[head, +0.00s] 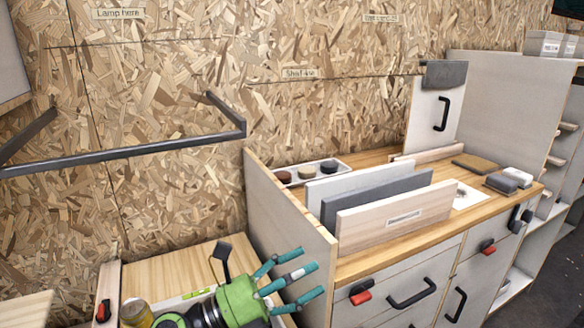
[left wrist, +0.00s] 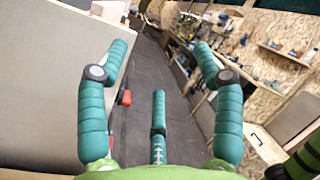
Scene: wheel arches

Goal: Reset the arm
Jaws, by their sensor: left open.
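My left gripper (head: 296,278) shows at the bottom of the head view, with a green body and teal fingers. Its fingers are spread and empty, pointing right, close to the side panel of the workbench. In the left wrist view the gripper (left wrist: 157,75) also shows its fingers apart with nothing between them. A pale panel (left wrist: 45,80) fills the left of that view. My right gripper is not in view in the head view.
A workbench (head: 440,217) holds upright boards (head: 395,217), a tray of small round pots (head: 308,172) and small blocks. Its drawers have dark handles (head: 412,292). A black metal bracket (head: 130,150) juts out at the left. An open floor aisle (left wrist: 140,70) shows beyond the fingers.

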